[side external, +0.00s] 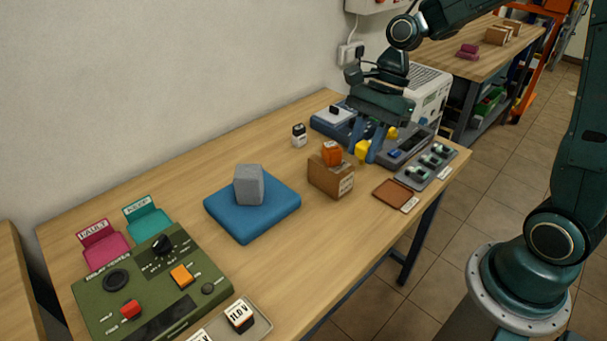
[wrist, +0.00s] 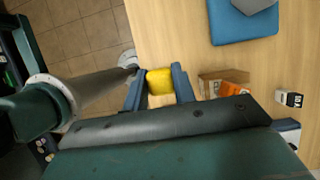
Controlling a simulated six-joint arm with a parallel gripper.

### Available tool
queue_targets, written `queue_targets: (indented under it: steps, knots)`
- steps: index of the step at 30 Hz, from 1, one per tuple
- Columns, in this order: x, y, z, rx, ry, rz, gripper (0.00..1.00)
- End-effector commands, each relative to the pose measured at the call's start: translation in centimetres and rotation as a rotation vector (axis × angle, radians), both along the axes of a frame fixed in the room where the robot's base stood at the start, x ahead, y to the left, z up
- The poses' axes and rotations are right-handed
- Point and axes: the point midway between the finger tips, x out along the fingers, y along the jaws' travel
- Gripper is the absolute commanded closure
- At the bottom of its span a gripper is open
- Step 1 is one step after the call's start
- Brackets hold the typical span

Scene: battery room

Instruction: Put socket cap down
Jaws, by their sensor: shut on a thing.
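My gripper (side external: 369,152) is above the right part of the wooden table, with its blue fingers pointing down. It is shut on a yellow block-like piece (side external: 362,149), which seems to be the socket cap. In the wrist view the yellow piece (wrist: 160,82) sits between the two blue fingers (wrist: 160,90). Its underside is hidden, so I cannot tell whether it touches anything below.
A cardboard box (side external: 331,178) with an orange block (side external: 332,152) stands close left of the fingers. A brown pad (side external: 391,194) lies at the table's front edge, beside a grey switch panel (side external: 425,168). A blue cushion (side external: 270,221) bears a grey block (side external: 249,184).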

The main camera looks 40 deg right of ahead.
Motion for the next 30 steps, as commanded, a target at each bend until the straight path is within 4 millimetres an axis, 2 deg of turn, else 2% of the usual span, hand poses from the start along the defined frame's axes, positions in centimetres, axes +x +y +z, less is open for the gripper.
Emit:
queue_targets:
  steps: [4,8,21,30]
  knots:
    - [0.0,0.0,-0.4,0.001,0.002,0.000,0.95]
    - [0.0,0.1,-1.5,0.003,0.005,0.000,0.95]
    - [-0.1,0.1,-9.2,0.001,0.008,0.000,0.95]
    - [-0.1,0.1,-13.9,0.001,0.005,0.000,0.95]
